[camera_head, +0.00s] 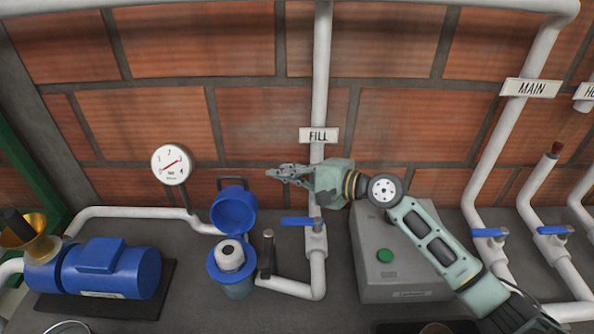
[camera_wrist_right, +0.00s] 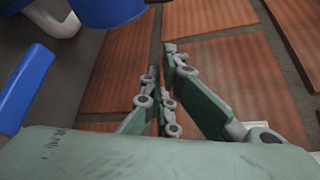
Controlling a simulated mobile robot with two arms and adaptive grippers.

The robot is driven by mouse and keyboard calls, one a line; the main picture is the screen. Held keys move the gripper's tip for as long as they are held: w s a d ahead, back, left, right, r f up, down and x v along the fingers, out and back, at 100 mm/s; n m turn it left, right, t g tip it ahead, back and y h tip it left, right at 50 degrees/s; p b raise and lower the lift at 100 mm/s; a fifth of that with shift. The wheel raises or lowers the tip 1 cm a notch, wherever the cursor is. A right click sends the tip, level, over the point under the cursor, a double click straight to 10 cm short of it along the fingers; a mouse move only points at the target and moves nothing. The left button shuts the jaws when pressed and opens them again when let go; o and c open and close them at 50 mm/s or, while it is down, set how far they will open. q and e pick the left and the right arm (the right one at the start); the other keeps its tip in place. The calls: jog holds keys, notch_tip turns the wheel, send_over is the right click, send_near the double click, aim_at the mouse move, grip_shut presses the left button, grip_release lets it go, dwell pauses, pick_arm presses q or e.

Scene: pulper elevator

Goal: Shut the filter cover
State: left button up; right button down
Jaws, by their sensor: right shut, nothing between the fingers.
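The blue filter cover (camera_head: 234,209) stands raised and open behind the filter housing (camera_head: 232,282), with its round hollow side facing me. A white filter cartridge (camera_head: 230,255) shows in the housing's open top. My right gripper (camera_head: 270,173) is shut and empty, above and to the right of the cover, apart from it. In the right wrist view, the gripper's fingers (camera_wrist_right: 165,72) are together against the brick wall, and part of the blue cover (camera_wrist_right: 105,8) shows at the top left. My left gripper is not in view.
A white FILL pipe (camera_head: 321,80) with a blue valve handle (camera_head: 300,222) stands right of the filter. A dark upright handle (camera_head: 267,252) is beside the housing. A gauge (camera_head: 171,164) and blue pump (camera_head: 110,268) are left; a grey box (camera_head: 400,248) is right.

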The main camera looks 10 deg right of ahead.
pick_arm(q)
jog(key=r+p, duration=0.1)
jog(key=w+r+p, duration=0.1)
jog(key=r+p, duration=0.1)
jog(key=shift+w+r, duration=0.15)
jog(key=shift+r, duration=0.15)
pick_arm(e)
jog(key=a, duration=0.4)
jog(key=shift+s+a+r, duration=0.25)
jog(key=shift+a+r, duration=0.05)
jog(key=shift+s, duration=0.15)
